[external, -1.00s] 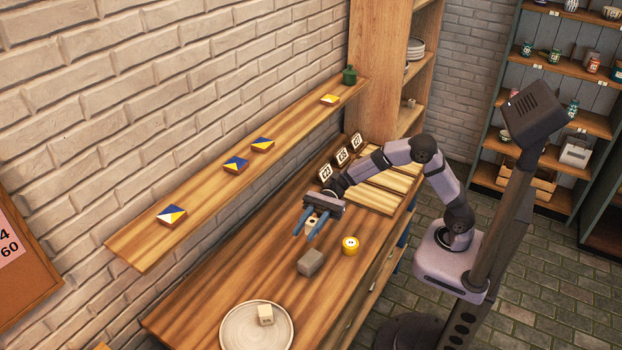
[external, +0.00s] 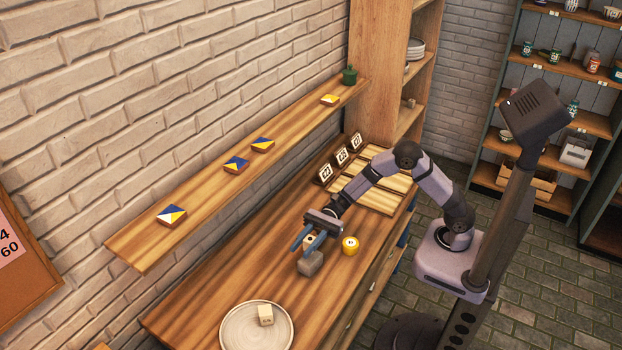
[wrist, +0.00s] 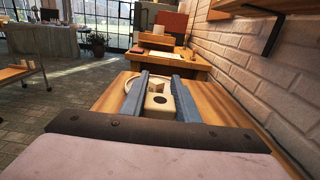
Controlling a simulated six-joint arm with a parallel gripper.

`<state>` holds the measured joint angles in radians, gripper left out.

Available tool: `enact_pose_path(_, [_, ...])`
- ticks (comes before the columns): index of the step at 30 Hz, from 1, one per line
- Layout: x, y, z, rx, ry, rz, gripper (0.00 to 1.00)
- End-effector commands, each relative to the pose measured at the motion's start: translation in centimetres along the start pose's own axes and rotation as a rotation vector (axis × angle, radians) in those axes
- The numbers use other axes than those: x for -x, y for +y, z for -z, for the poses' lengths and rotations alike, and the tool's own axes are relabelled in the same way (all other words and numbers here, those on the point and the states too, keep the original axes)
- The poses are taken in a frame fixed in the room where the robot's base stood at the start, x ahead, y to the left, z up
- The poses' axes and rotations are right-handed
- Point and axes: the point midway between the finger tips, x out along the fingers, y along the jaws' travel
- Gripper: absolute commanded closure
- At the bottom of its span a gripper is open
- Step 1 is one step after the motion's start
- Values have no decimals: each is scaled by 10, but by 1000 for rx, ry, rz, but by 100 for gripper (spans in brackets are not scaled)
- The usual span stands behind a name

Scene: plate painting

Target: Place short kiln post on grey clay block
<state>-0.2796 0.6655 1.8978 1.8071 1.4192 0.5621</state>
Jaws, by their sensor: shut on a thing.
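My gripper (external: 302,250) is shut on a small cream post (external: 309,240), which I take to be the short kiln post. In the wrist view the post (wrist: 157,104) shows a dark round hole and sits between the blue fingers. The grey clay block (external: 310,264) lies on the wooden table, directly below and in front of the fingers in the external view. The post looks over or just behind the block. I cannot tell whether they touch. The block is not clear in the wrist view.
A wall shelf (external: 205,193) with tiles runs along the left. Bare table lies between block and plate.

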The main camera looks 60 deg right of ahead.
Motion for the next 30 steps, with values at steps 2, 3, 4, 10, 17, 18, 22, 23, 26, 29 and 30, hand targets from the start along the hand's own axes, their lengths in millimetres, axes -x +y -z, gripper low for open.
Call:
enact_pose_path(2, [0, 0, 1, 0, -1, 0, 96])
enact_pose_path(3, [0, 0, 3, 0, -1, 0, 96])
enact_pose_path(4, [0, 0, 6, -1, 0, 0, 96])
enact_pose_path(10, [0, 0, 30, -2, 0, 0, 96])
enact_pose_path(17, [0, 0, 37, 1, 0, 0, 96])
enact_pose_path(18, [0, 0, 37, 1, 0, 0, 96])
enact_pose_path(22, [0, 0, 37, 1, 0, 0, 96])
enact_pose_path(23, [0, 0, 38, 1, 0, 0, 96])
enact_pose_path(26, [0, 0, 41, 0, 0, 0, 96])
enact_pose_path(29, [0, 0, 40, 0, 0, 0, 53])
enact_pose_path(30, [0, 0, 40, 0, 0, 0, 53])
